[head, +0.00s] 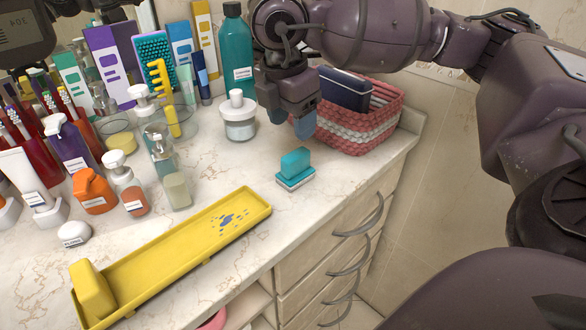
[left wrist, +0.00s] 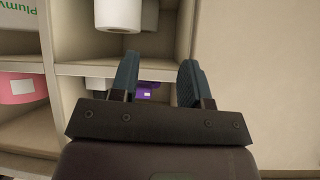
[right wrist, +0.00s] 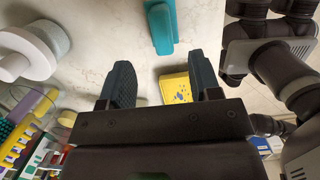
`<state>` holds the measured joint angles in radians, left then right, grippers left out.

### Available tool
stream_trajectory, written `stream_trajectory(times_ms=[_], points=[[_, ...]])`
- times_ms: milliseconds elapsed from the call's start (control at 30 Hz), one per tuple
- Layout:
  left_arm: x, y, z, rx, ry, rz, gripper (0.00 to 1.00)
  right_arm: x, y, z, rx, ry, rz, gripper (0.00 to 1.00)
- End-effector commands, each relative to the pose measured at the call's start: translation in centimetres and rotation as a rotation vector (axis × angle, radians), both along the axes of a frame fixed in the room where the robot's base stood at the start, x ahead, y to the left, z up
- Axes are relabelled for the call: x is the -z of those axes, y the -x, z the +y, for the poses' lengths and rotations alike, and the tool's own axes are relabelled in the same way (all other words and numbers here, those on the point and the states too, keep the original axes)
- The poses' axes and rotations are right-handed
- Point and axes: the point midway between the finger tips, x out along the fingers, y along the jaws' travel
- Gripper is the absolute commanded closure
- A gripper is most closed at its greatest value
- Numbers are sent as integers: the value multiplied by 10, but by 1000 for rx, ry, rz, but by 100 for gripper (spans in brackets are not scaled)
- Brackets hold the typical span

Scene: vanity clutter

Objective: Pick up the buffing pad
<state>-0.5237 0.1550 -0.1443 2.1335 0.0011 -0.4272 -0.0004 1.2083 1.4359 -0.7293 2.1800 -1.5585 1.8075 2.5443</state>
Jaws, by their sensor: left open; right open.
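The buffing pad (head: 296,162) is a small teal block on a white and teal base. It lies on the marble counter near the front edge, right of the yellow tray. In the right wrist view the teal pad (right wrist: 160,27) is ahead of the fingers, near the top centre. My right gripper (head: 304,118) is open and empty, above the counter behind the pad and not touching it. Its two fingers also show in the right wrist view (right wrist: 161,80). My left gripper (left wrist: 158,78) is open and empty, facing a shelf opening.
A yellow tray (head: 150,262) lies along the counter front. A white jar (head: 239,122) and teal bottle (head: 236,55) stand left of my right gripper. A red and white basket (head: 362,125) stands right of it. Bottles crowd the left. In the left wrist view, a white roll (left wrist: 118,14) is shelved.

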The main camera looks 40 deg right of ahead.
Motion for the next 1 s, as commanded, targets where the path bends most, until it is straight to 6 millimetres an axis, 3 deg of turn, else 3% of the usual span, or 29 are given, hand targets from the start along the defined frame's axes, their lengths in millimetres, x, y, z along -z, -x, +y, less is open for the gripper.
stream_trajectory(times_ms=[100, 367, 700, 1000], points=[[9, 5, 0, -4, 2, 19, 57, 22, 0, -3, -1, 1, 7, 43], [13, 6, 1, -6, 1, 25, 57, 38, 0, -5, -2, -1, 3, 43], [26, 11, 3, -1, -6, 49, 57, 81, 2, -8, -1, -2, 8, 43], [18, 5, 4, 5, -10, 30, 57, 83, 3, -9, -2, -2, 1, 46]])
